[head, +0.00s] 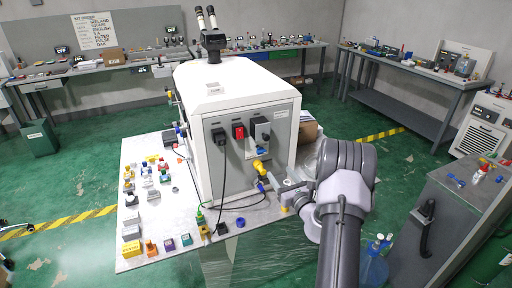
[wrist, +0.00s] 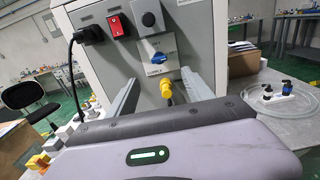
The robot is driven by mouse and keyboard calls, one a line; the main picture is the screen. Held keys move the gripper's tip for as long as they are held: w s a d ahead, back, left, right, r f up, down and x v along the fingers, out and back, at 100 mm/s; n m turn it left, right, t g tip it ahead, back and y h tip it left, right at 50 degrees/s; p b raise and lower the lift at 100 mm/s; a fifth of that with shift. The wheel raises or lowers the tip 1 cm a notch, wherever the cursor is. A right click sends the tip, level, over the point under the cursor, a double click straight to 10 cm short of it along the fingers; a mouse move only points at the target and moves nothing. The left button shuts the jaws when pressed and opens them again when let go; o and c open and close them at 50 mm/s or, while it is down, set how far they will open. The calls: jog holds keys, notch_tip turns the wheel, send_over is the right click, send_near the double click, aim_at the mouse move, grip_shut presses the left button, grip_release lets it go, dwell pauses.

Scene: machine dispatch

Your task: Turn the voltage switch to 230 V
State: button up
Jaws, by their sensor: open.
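The voltage switch is most likely the blue knob (wrist: 158,57) on a pale labelled plate of the machine's grey panel. Its label is too small to read, so I cannot tell which setting it points to. In the head view the panel (head: 232,178) is on the machine's near face. My gripper (wrist: 160,78) is open and empty, its two grey fingers spread left and right of the knob's column and lower in the picture. I see no contact with the knob. In the head view my gripper (head: 283,192) is right of the panel, partly hidden by my arm.
A black plug (wrist: 88,35), a red rocker switch (wrist: 115,26) and a grey box (wrist: 147,18) sit above the knob. A yellow connector (wrist: 166,88) protrudes below it, between the fingers. Several small parts and cables lie on the white table (head: 133,240).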

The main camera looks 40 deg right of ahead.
aim_at(263, 152)
jog(key=x, duration=1.5)
jog(key=shift+w+a+b, duration=0.1)
jog(key=shift+a+b, duration=0.1)
jog(key=shift+b, duration=0.2)
grip_shut()
